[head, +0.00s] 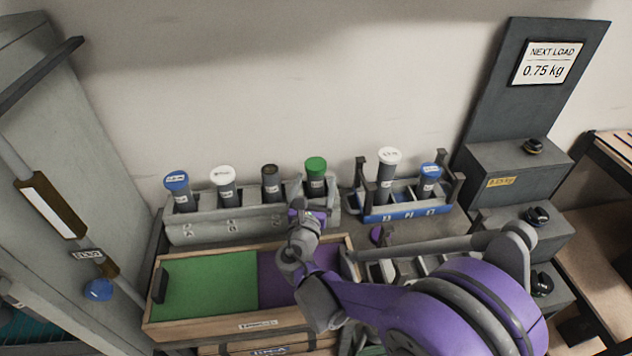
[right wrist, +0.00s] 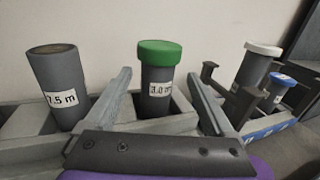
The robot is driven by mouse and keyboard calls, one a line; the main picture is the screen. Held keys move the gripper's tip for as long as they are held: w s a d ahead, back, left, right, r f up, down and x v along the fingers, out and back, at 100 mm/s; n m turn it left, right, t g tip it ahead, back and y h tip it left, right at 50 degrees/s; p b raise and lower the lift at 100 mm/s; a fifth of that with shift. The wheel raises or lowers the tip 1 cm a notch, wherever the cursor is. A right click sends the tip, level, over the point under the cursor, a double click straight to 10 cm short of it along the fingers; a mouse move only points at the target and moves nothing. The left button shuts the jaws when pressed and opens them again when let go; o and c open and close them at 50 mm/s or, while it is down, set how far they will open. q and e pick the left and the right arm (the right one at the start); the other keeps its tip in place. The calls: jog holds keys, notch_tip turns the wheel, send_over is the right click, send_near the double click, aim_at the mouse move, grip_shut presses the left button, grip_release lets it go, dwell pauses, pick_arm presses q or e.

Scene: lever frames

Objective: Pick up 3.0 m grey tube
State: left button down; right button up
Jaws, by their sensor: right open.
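The 3.0 m grey tube (head: 316,186) has a green cap and stands upright in the right end slot of the grey rack. In the right wrist view the tube (right wrist: 158,90) shows its "3.0 m" label. My right gripper (head: 311,202) is open, just in front of the tube. In the right wrist view its two fingers reach forward to the left and right of the tube, with visible gaps. Whether the tube is between the fingertips in depth, I cannot tell. My left gripper is not in view.
An uncapped tube labelled 7.5 m (right wrist: 58,88) stands left of the green-capped one. White-capped (head: 226,187) and blue-capped (head: 182,192) tubes stand further left. A blue rack (head: 405,213) with two tubes is close on the right. A green and purple tray (head: 205,283) lies in front.

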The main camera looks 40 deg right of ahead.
jog(key=x, duration=0.6)
jog(key=shift+w+r, duration=0.1)
jog(key=shift+w, duration=0.2)
jog(key=shift+s, duration=0.1)
jog(key=shift+c, duration=0.3)
grip_shut()
